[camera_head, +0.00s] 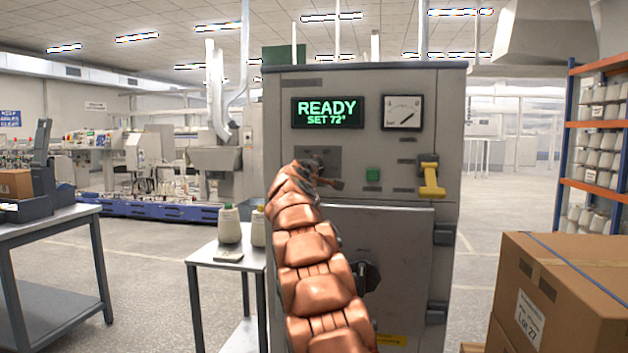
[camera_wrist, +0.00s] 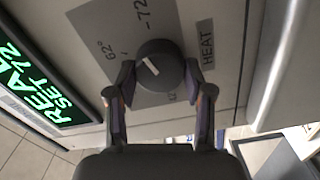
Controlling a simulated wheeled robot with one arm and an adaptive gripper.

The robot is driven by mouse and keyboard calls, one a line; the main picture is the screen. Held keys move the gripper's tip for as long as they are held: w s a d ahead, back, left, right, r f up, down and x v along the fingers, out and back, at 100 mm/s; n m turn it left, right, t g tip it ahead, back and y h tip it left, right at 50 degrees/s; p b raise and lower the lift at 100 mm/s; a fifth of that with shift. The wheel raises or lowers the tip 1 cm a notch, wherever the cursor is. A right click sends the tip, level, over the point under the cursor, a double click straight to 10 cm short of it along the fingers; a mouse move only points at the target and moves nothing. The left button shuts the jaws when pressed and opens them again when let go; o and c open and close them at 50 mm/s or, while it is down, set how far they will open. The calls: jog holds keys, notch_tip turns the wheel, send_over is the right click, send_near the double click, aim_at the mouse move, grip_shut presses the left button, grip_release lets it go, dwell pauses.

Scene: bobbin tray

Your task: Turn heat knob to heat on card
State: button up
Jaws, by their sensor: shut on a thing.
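The heat knob (camera_wrist: 165,52) is dark and round with a white pointer line, on a grey dial plate (camera_wrist: 88,20) marked 62° and 72, beside a HEAT label (camera_wrist: 207,46). A third mark is partly hidden. The pointer slants toward the upper left in the wrist view. My gripper (camera_wrist: 158,76) has one finger on each side of the knob and is shut on it. In the head view my arm hides most of the knob. The display (camera_head: 327,113) reads READY, SET 72°. A pale card-like sheet (camera_head: 228,257) lies on the side table; its text is unreadable.
The grey machine cabinet (camera_head: 400,190) also carries a gauge (camera_head: 403,113), a green button (camera_head: 372,174) and a yellow lever (camera_head: 431,177). A cardboard box (camera_head: 570,285) stands close at right.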

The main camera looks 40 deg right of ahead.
jog(key=m+b, duration=0.1)
jog(key=m, duration=0.1)
jog(key=shift+m+b, duration=0.3)
jog(key=shift+b, duration=0.05)
jog(key=shift+r, duration=0.1)
dwell(0.3)
jog(key=o, duration=1.2)
jog(key=shift+c, duration=0.2)
jog(key=shift+s+a, duration=0.1)
jog(key=shift+a, duration=0.05)
